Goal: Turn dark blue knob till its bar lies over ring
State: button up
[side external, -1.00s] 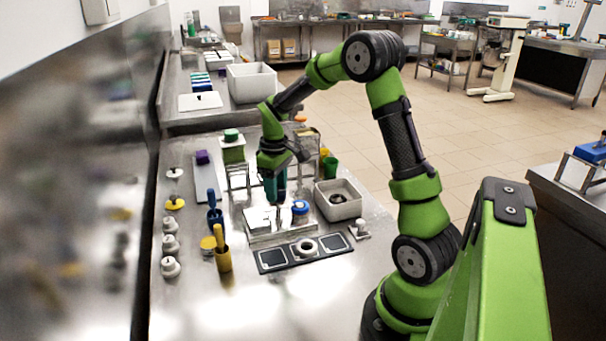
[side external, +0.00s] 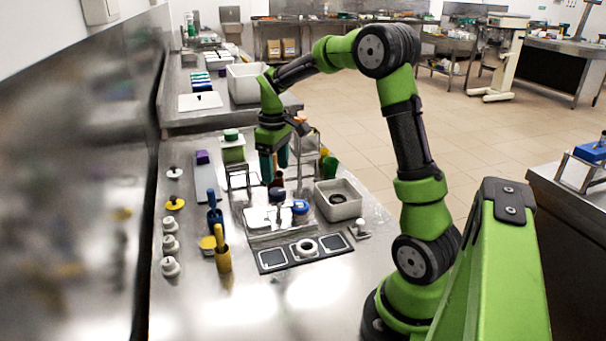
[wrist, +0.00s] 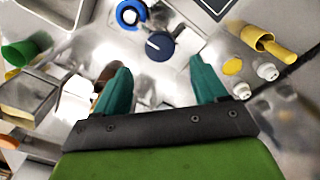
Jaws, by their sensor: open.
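The dark blue knob (side external: 277,195) stands on a shiny metal plate (side external: 285,235) on the steel table. In the wrist view the round dark blue knob (wrist: 161,46) shows a short pale bar mark on its left part, pointing toward the upper left. I cannot make out the ring mark beside it. My gripper (side external: 275,174) is above and behind the knob, apart from it. In the wrist view my gripper (wrist: 159,68) has its two teal fingers spread wide with nothing between them; the knob lies beyond the tips.
A blue-and-white round part (side external: 300,207) sits just right of the knob. A grey bin (side external: 338,206) stands further right, a black panel (side external: 304,250) in front. Blue (side external: 214,215) and yellow (side external: 222,259) holders stand left. A wire stand (side external: 240,177) is close by.

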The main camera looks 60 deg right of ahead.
notch_tip(320, 180, up, 11)
jog(key=shift+f, duration=0.15)
dwell(0.4)
jog(key=s+a+f+m+t+y, duration=0.1)
jog(key=s+a+m+t, duration=0.1)
jog(key=s+a, duration=0.5)
jog(key=s+a+f+m+t+y, duration=0.1)
jog(key=s+a+t, duration=0.4)
jog(key=a, duration=0.9)
jog(key=shift+s+f+m, duration=0.15)
jog(key=shift+s+m, duration=0.45)
jog(key=shift+s, duration=0.65)
jog(key=shift+a, duration=0.1)
